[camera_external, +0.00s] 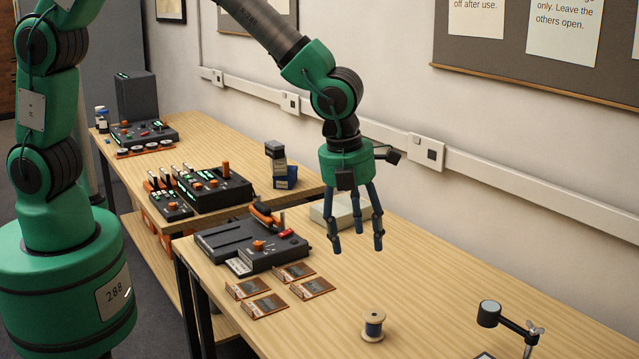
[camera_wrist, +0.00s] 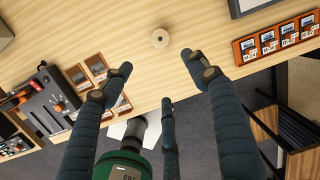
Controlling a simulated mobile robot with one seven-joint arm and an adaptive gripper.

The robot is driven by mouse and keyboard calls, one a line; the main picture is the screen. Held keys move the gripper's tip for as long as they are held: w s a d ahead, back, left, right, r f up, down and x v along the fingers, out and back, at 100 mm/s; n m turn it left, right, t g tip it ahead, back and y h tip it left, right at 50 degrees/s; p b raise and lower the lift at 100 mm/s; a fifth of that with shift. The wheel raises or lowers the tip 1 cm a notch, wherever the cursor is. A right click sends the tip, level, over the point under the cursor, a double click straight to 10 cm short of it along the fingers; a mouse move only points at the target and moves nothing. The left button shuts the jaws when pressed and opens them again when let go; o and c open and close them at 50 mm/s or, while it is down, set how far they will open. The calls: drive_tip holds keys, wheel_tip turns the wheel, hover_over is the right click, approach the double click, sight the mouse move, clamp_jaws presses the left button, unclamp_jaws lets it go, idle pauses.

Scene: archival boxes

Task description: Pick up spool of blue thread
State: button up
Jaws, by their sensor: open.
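The spool of blue thread (camera_external: 373,326) stands upright on the near wooden table in the external view, with pale ends and a dark blue middle. My gripper (camera_external: 359,243) hangs above the table, fingers pointing down, open and empty. It is well above the spool and farther back. In the wrist view my gripper's fingers (camera_wrist: 160,85) are spread apart, with the spool beyond the fingertips. The blue thread itself is hidden there.
Several small cards (camera_external: 265,306) lie left of the spool, beside a dark device (camera_external: 252,245). A pale box (camera_external: 340,212) sits behind my gripper. A clamp stand (camera_external: 508,322) stands at right. The wrist view shows an orange tray (camera_wrist: 277,38) of slides. Table around the spool is clear.

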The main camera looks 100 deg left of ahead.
sight(374, 315)
drive_tip(key=w+f+m, duration=0.3)
drive_tip(key=f, duration=0.6)
drive_tip(key=shift+w+a+m+g, duration=0.2)
drive_tip(key=shift+a+m+g, duration=0.1)
drive_tip(key=shift+a+m, duration=0.1)
drive_tip(key=shift+w+a+f+b, duration=0.1)
drive_tip(key=shift+f+b, duration=0.05)
drive_tip(key=shift+f, duration=1.25)
drive_tip(key=shift+w+a+f+b, duration=0.1)
drive_tip(key=shift+w+f, duration=0.05)
drive_tip(key=shift+f, duration=1.25)
drive_tip(key=shift+w+a+f+b, duration=0.1)
drive_tip(key=shift+f+b, duration=0.05)
drive_tip(key=shift+f, duration=1.25)
drive_tip(key=shift+f, duration=0.1)
drive_tip(key=shift+w+a+f+b, duration=0.1)
drive_tip(key=shift+a+f+b, duration=0.15)
drive_tip(key=shift+f, duration=1)
drive_tip(key=shift+a+f+b, duration=0.1)
drive_tip(key=shift+f+b, duration=0.2)
drive_tip(key=shift+f, duration=0.95)
drive_tip(key=c, duration=1.3)
